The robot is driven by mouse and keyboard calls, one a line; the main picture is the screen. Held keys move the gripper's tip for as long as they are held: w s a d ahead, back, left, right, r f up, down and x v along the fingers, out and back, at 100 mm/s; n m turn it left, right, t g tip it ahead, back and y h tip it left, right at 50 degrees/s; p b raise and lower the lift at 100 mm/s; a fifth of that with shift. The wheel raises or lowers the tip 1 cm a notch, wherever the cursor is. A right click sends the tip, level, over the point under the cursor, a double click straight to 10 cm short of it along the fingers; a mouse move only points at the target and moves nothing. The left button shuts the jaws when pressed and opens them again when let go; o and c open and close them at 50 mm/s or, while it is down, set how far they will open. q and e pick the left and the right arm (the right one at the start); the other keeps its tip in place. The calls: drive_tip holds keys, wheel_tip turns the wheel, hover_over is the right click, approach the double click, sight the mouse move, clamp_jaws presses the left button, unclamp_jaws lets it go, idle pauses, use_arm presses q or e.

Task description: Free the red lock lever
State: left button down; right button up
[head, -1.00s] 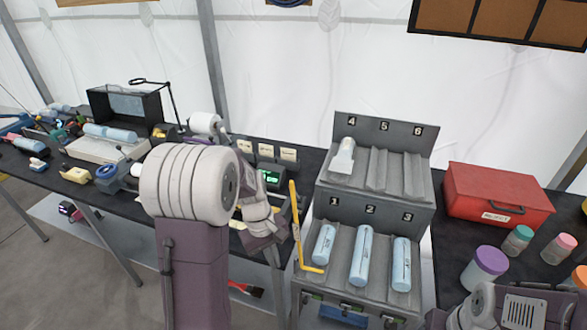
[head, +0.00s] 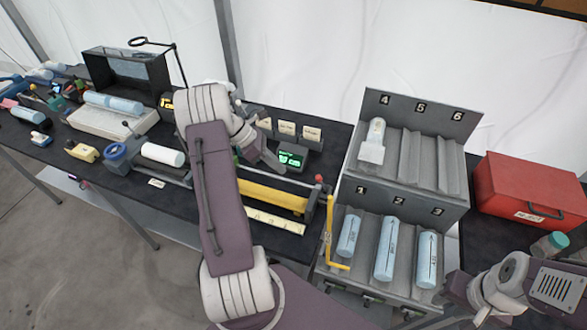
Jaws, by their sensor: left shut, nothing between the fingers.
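A small red knob (head: 320,178), which looks like the end of the red lock lever, sits at the right end of the bench device with the yellow bar (head: 270,195). The rest of that lever is too small to make out. My left gripper (head: 274,163) is shut and empty above the device's back edge, to the left of the red knob and apart from it. My left arm hides part of the device's left side. Part of my right arm shows at the lower right, but its fingers are not in view.
A grey numbered rack (head: 405,185) with light-blue cylinders stands right of the device, with a yellow angled rod (head: 329,232) at its left edge. A small green-lit display (head: 291,158) and label cards (head: 312,135) stand behind the device. A red box (head: 525,188) is at far right.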

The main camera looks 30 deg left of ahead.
sight(322, 184)
use_arm(q)
drive_tip(key=w+d+f+p, duration=0.3)
drive_tip(key=w+d+f, duration=0.1)
drive_tip(key=d, duration=0.3)
drive_tip(key=shift+w+d+f, duration=0.35)
drive_tip(key=shift+d+f, duration=0.05)
drive_tip(key=shift+f, duration=0.1)
